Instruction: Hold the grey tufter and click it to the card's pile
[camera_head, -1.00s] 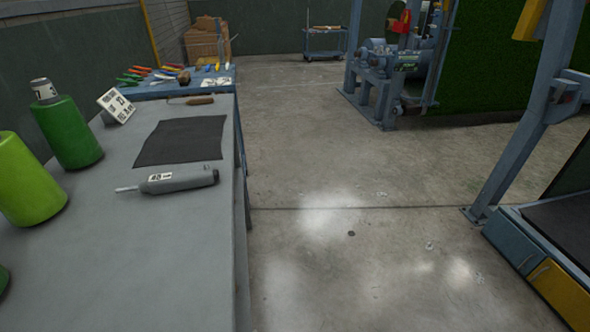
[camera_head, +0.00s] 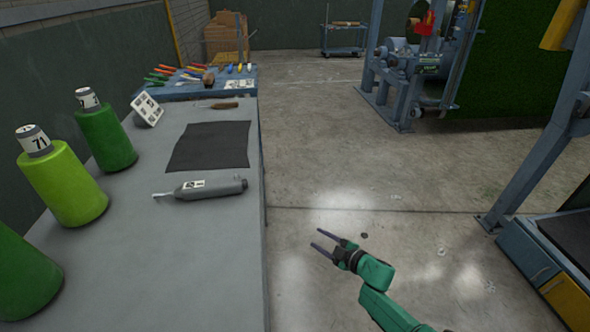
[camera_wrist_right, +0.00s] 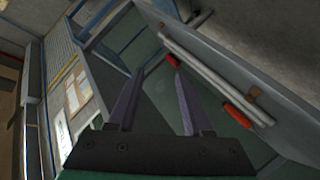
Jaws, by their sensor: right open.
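The grey tufter (camera_head: 212,188) lies on the grey table near its right edge, with a thin needle tip pointing left and a white label on its body. A dark square mat (camera_head: 209,146) lies flat just behind it. A white card with black marks (camera_head: 147,109) stands tilted to the left of the mat. My right gripper (camera_head: 322,240) is open and empty, over the floor to the right of the table and apart from the tufter. The right wrist view shows its two dark fingers (camera_wrist_right: 153,98) spread with nothing between them. My left gripper is not in view.
Green cones, one light green (camera_head: 66,186), stand along the table's left side (camera_head: 150,270). A brown-handled tool (camera_head: 225,106) lies behind the mat. Coloured tools (camera_head: 163,74) lie on a blue bench beyond.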

